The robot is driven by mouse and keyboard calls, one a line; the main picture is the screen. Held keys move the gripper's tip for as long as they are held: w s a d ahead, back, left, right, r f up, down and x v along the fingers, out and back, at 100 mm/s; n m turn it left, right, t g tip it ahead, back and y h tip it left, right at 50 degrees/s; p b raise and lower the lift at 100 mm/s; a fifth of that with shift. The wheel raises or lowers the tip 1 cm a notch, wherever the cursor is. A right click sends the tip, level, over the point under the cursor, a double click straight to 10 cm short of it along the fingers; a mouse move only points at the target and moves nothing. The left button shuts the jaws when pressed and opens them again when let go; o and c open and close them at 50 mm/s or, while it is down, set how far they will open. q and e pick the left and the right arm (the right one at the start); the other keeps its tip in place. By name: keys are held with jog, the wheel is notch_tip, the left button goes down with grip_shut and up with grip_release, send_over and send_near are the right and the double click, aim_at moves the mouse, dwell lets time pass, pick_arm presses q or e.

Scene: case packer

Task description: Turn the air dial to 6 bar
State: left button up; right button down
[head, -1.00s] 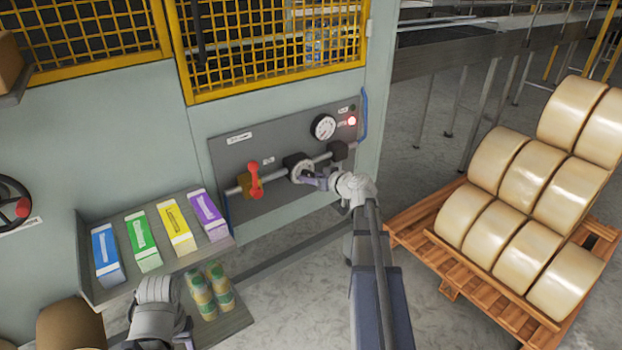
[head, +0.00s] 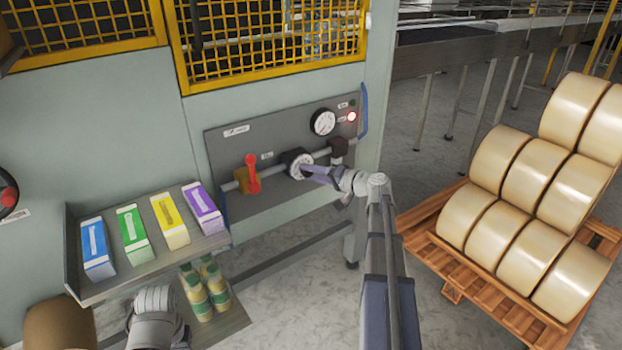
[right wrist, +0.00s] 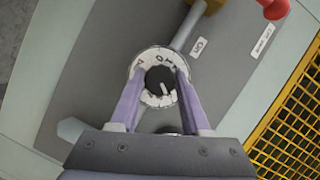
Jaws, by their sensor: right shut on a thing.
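The air dial (head: 298,163) sits on the pipe of the grey panel (head: 222,140). In the right wrist view it is a black knob (right wrist: 160,81) with a white pointer line on a white numbered ring (right wrist: 150,59). My right gripper (head: 305,170) reaches it from the right. In the right wrist view its two purple fingers (right wrist: 160,84) are closed on either side of the knob. The pressure gauge (head: 323,122) is above right of the dial; its reading is too small to tell. Of my left arm only a grey link shows at the bottom; its gripper is out of view.
A red lever valve (head: 252,172) is left of the dial, and a red lamp (head: 352,116) glows at the panel's upper right. A shelf (head: 150,268) of coloured cartons is lower left. A pallet (head: 480,290) of film rolls stands right.

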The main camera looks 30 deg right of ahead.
jog(key=m+t+y+b, duration=0.1)
jog(key=m+b, duration=0.2)
jog(key=m, duration=0.1)
jog(key=shift+f, duration=0.2)
dwell(0.4)
jog(key=shift+c, duration=1.9)
grip_release()
jog(key=shift+r, duration=0.1)
jog(key=shift+s, duration=0.1)
jog(key=v, duration=0.7)
jog(key=shift+s+d+f, duration=0.2)
jog(key=shift+s+d, duration=0.05)
